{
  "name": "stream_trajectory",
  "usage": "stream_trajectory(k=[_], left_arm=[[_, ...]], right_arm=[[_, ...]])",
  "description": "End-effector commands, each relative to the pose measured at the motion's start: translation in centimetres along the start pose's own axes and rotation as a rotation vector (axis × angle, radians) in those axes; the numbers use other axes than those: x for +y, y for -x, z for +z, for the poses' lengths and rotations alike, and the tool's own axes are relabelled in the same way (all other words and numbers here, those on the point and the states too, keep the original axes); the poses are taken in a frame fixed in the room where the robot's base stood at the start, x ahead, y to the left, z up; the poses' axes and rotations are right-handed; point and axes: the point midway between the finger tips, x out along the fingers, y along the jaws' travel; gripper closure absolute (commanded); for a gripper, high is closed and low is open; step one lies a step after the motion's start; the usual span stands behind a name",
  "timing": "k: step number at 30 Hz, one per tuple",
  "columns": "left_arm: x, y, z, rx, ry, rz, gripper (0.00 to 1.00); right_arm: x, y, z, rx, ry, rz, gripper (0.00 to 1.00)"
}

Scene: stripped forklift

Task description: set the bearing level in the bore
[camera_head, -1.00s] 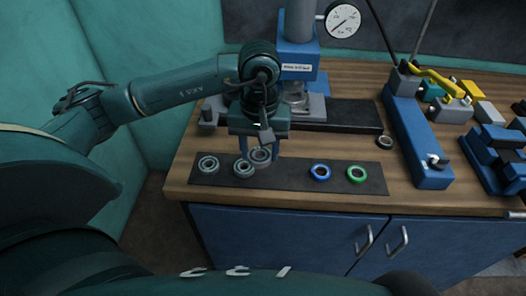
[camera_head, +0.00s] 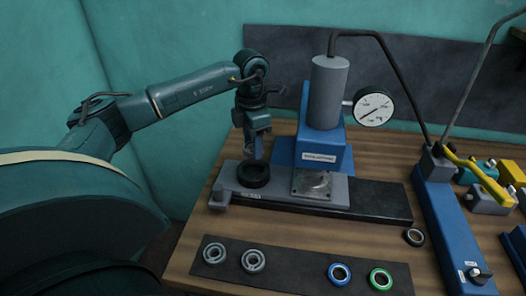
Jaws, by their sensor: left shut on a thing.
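My left gripper (camera_head: 255,152) points down over a black ring-shaped housing (camera_head: 253,181) on the left part of the grey press plate. Its fingers are shut on a bearing, which is hardly visible between them, just above or at the housing's opening. I cannot tell whether the bearing touches the bore or how level it is. Two silver bearings, a left one (camera_head: 214,252) and a right one (camera_head: 253,260), lie on the dark mat (camera_head: 300,269). My right gripper is not in view.
A blue press (camera_head: 318,149) with a grey cylinder and a dial gauge (camera_head: 373,107) stands just right of the housing. A blue-ringed bearing (camera_head: 339,274) and a green-ringed bearing (camera_head: 380,278) lie on the mat. A dark ring (camera_head: 413,237) and a blue fixture (camera_head: 446,220) are farther right.

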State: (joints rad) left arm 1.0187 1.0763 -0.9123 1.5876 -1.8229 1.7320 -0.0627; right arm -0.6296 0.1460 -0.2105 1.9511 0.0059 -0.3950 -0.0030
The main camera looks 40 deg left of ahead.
Motion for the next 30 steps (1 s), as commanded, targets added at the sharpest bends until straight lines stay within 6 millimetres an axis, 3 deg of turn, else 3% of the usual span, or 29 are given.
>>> stream_trajectory(k=[10,30], left_arm=[[0.5,-0.6,-0.2,-0.002,0.061,0.000,0.79],[0.4,-6.0,-0.2,-0.001,0.057,0.000,0.79]], right_arm=[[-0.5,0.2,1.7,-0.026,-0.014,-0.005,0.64],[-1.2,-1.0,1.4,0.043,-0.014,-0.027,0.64]])
